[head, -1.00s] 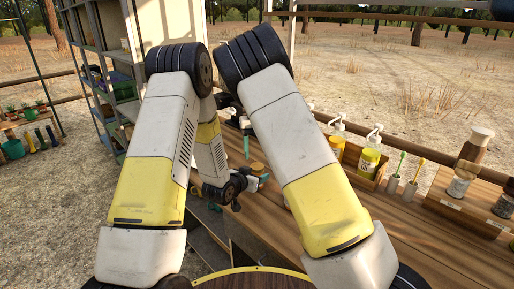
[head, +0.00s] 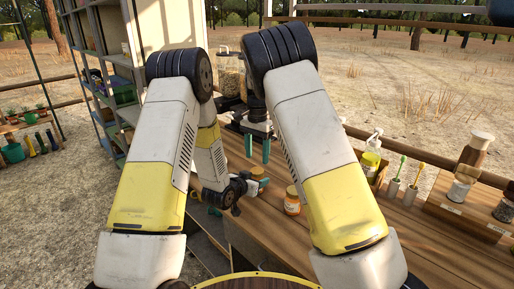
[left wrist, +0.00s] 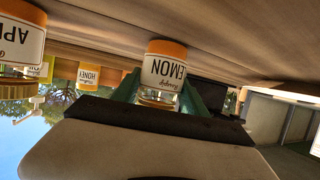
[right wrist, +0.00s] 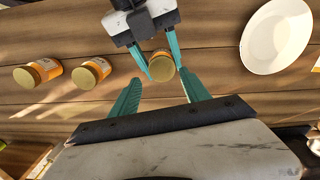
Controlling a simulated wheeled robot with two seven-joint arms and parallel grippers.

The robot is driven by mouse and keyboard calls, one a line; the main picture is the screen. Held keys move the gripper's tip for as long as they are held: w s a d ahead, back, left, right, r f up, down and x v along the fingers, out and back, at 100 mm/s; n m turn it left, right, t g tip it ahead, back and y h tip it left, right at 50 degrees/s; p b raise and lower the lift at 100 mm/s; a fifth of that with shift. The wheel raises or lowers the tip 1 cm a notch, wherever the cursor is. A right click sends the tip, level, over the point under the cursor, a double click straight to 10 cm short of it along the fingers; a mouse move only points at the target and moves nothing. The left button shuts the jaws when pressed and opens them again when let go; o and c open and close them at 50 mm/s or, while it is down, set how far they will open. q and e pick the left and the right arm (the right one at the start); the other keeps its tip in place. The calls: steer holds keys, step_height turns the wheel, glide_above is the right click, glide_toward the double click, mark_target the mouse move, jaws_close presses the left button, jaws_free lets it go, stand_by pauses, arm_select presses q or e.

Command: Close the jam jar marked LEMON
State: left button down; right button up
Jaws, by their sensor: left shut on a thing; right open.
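The LEMON jar (left wrist: 165,72) shows upside down in the left wrist view, with a white label and orange contents. My left gripper (left wrist: 160,100) is shut on it, with a teal finger on each side. The right wrist view shows the jar's round gold lid (right wrist: 160,66) from above, between my left gripper's fingers (right wrist: 162,58). Whether the lid is tight cannot be told; my gripper hides that part in the left wrist view. My right gripper (right wrist: 158,94) is open and empty, fingers pointing down in the head view (head: 258,150), above and beyond the jar.
Two other gold-lidded jars (right wrist: 38,74) (right wrist: 91,72) stand to the left in the right wrist view. A HONEY jar (left wrist: 88,76) shows in the left wrist view. A white dish (right wrist: 276,36) is at right. Toothbrush cups (head: 402,188) and a pump bottle (head: 371,155) stand along the wooden counter (head: 420,235).

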mark_target(257, 170)
steer(key=n, duration=0.5)
steer(key=shift+r, duration=0.15)
steer(key=n, duration=0.6)
steer(key=shift+r+n, duration=0.35)
steer(key=shift+n, duration=0.05)
steer(key=n, duration=0.7)
steer(key=shift+w+r, duration=0.1)
steer(key=shift+r, duration=0.25)
steer(key=n, duration=0.6)
steer(key=shift+r, duration=0.35)
steer(key=shift+f, duration=0.15)
steer(key=shift+f, duration=3.9)
